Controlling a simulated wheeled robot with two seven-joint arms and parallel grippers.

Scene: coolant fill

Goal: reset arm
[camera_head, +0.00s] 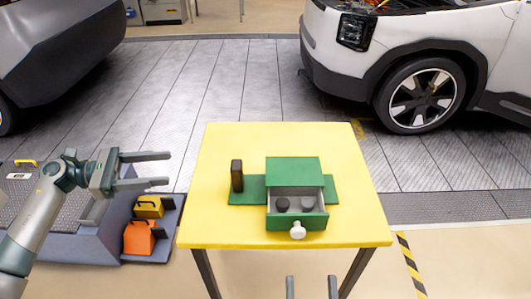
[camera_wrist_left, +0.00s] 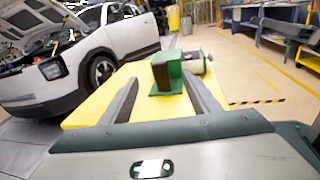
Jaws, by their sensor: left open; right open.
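My left gripper (camera_head: 167,169) is open and empty at the left of the yellow table (camera_head: 225,150), its fingers pointing right toward the table. In the left wrist view its two fingers (camera_wrist_left: 161,84) are spread apart, with the table beyond. My right gripper (camera_head: 311,287) shows only as two separated fingertips at the bottom edge, in front of the table; it is open and the rest is out of frame. A green box (camera_head: 293,172) with a pulled-out drawer (camera_head: 297,222) stands on the table. It also shows in the left wrist view (camera_wrist_left: 165,72).
Two dark round items (camera_head: 283,204) lie in the drawer, which has a white knob (camera_head: 298,230). A dark brown upright block (camera_head: 237,176) stands left of the box. Orange (camera_head: 140,238) and yellow (camera_head: 149,207) containers sit low at left. A white car (camera_head: 420,50) stands behind.

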